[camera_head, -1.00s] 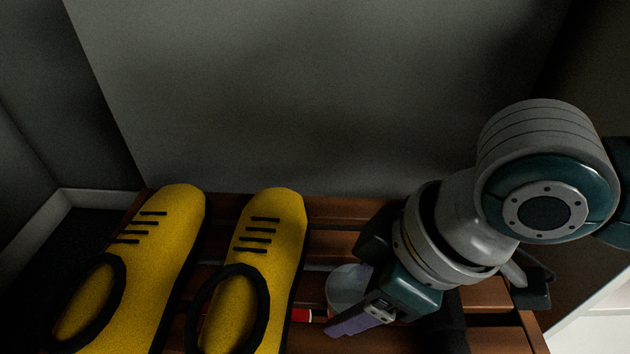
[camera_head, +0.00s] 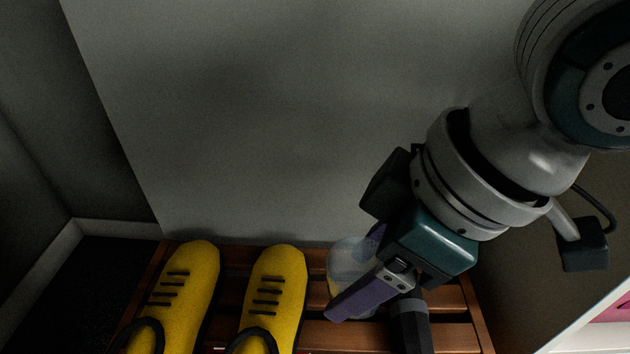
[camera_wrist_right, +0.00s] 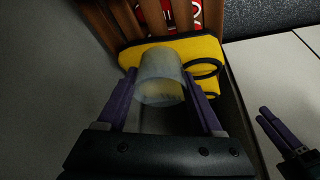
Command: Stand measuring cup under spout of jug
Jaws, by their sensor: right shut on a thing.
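The measuring cup (camera_head: 346,256) is a clear, cloudy round cup. My right gripper (camera_head: 357,270) is shut on it, with a purple finger on each side, and holds it above the slatted bench. In the right wrist view the cup (camera_wrist_right: 160,78) sits between the fingertips of the right gripper (camera_wrist_right: 160,88), with a yellow shoe behind it. My left gripper (camera_wrist_right: 268,122) shows only at the right edge of the wrist view, with purple fingers close together; its opening is unclear. I see no jug or spout.
Two yellow shoes (camera_head: 181,285) (camera_head: 275,290) with black laces stand on the brown slatted bench (camera_head: 455,300). A dark cylindrical object (camera_head: 411,325) is beside the right gripper. A grey wall (camera_head: 290,130) rises behind the bench. Red items (camera_wrist_right: 155,12) lie beyond the shoe.

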